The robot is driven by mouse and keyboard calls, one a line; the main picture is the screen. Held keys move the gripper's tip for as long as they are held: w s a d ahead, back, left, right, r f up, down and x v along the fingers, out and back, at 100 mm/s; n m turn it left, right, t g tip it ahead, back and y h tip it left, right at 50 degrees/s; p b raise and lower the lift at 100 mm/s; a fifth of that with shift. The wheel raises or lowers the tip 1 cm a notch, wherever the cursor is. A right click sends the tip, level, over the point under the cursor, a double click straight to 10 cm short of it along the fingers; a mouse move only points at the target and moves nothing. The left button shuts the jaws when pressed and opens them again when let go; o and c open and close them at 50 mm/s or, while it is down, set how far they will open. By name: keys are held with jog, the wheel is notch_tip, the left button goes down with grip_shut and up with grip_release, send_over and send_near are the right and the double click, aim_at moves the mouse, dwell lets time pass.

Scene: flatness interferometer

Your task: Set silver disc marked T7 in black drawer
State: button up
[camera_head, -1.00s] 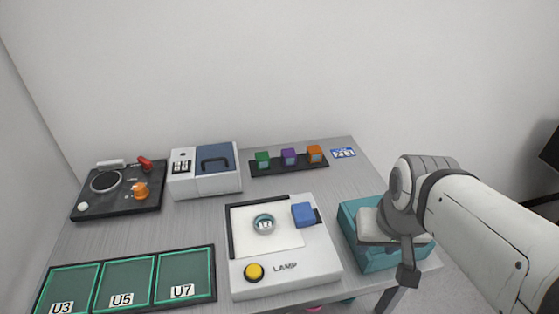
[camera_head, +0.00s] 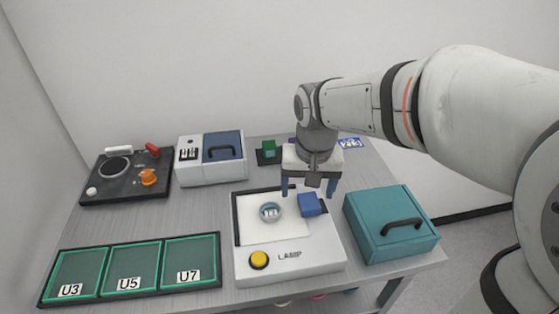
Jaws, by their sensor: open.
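A small round silver disc (camera_head: 270,212) lies on the white plate of the lamp unit (camera_head: 290,268); its label is too small to read surely. My gripper (camera_head: 308,188) is open and empty, pointing down above the back right of the lamp unit. Its two blue fingers are apart, behind and above a blue block (camera_head: 309,205), to the right of the disc. No part is plainly a black drawer; a black tray (camera_head: 219,261) with green compartments marked U3, U5 and U7 lies at the front left.
A teal box (camera_head: 395,222) with a dark handle stands at the right. A white-and-blue case (camera_head: 209,159) and a black panel with knobs (camera_head: 125,176) stand at the back left.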

jog(key=g, duration=0.1)
send_over(270, 211)
notch_tip(270, 211, down, 3)
jog(key=shift+s+a+r, duration=0.1)
jog(key=shift+a+r, duration=0.05)
jog(key=shift+r, duration=0.05)
jog(key=shift+a+f, duration=0.2)
jog(key=shift+a, duration=0.05)
jog(key=f, duration=0.5)
jog(key=f+p, duration=0.1)
jog(key=f, duration=0.1)
jog(key=shift+d+f, duration=0.35)
jog(key=shift+d, duration=0.05)
jog(key=shift+c, duration=0.2)
jog(key=c, duration=1.1)
jog(key=shift+r, duration=0.15)
notch_tip(270, 211, up, 10)
jog(key=shift+s+f+b, duration=0.1)
jog(key=shift+b, duration=0.2)
